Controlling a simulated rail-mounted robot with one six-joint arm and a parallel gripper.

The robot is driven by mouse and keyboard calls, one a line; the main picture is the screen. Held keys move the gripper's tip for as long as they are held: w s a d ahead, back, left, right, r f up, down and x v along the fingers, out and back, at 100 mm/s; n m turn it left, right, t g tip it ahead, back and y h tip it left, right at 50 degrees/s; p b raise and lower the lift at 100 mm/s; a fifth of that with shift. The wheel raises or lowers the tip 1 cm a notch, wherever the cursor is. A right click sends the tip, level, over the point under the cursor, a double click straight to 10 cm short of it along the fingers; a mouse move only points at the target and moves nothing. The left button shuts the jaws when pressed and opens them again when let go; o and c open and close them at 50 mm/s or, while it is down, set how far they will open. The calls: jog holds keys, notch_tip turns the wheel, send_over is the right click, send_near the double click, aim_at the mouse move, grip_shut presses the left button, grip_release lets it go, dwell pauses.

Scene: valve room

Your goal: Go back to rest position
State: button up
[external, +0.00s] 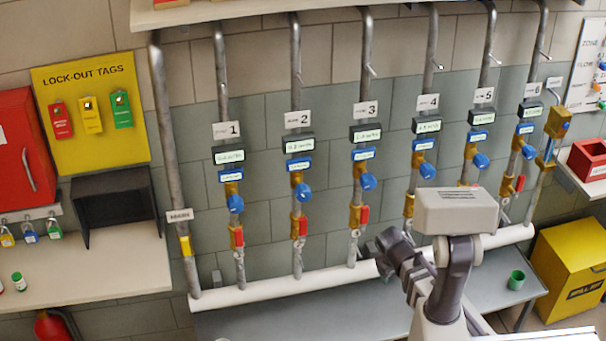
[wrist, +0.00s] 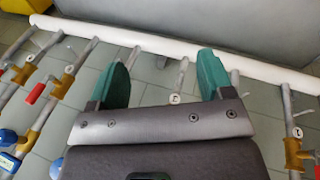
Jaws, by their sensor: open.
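My gripper (wrist: 163,75) is open in the wrist view, with its two green fingers wide apart and nothing between them. In the external view my arm stands in front of the lower right part of the pipe wall, and the fingers cannot be made out there. Behind the fingers, the wrist view shows the white horizontal pipe (wrist: 150,42) and several thin grey pipes. No contact between the fingers and the pipes is visible.
Numbered vertical pipes with blue knobs (external: 235,204) and red-handled valves (external: 237,237) line the wall above the white manifold (external: 270,289). A yellow bin (external: 570,270) stands right, a lock-out tag board (external: 90,110) left.

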jog(key=s+d+f+m+g+y, duration=0.1)
jog(key=d+m+g, duration=0.15)
jog(key=d, duration=0.45)
jog(key=s+d+m+g+y, duration=0.1)
jog(key=s+d+m+y, duration=0.15)
jog(key=d, duration=0.45)
notch_tip(320, 180, up, 15)
jog(key=p, duration=1.4)
jog(key=shift+w+f+h+p, duration=0.2)
jog(key=shift+w+h+p, duration=0.15)
jog(key=shift+h, duration=0.1)
